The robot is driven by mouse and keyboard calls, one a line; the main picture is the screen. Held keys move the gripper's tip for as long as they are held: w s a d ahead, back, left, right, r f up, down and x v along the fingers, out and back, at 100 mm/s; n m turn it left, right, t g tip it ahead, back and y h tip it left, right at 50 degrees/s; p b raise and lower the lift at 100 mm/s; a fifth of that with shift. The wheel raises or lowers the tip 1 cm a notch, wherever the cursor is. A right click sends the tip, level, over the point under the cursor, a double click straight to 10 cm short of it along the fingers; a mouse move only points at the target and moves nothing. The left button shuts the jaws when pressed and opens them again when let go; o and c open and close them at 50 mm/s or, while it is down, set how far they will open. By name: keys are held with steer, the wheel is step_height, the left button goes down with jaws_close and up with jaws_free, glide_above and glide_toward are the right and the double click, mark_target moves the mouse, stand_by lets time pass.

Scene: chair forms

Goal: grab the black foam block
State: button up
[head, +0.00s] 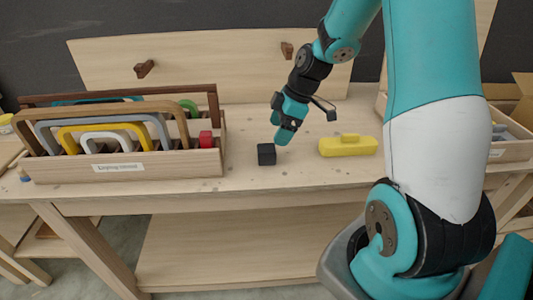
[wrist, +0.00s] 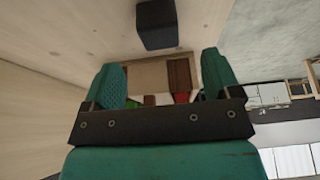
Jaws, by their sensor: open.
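The black foam block (head: 266,155) is a small dark cube on the workbench, right of the wooden rack, near the bench's front edge. In the wrist view the black foam block (wrist: 157,24) is at the top, ahead of the fingers and apart from them. My gripper (head: 281,138) is just above and to the right of the block in the head view. Its two teal fingers stand apart in the wrist view, so my gripper (wrist: 163,76) is open, with nothing held between them.
A wooden rack (head: 190,171) with several coloured arches and a red block (head: 206,139) stands left of the block. Bare bench top (head: 240,184) lies around the block.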

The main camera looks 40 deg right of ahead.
mark_target(268, 148)
steer(key=p+x, duration=0.1)
steer(key=x, duration=0.7)
steer(key=shift+w+a+f, duration=0.1)
steer(key=shift+f, duration=0.05)
steer(key=c, duration=1)
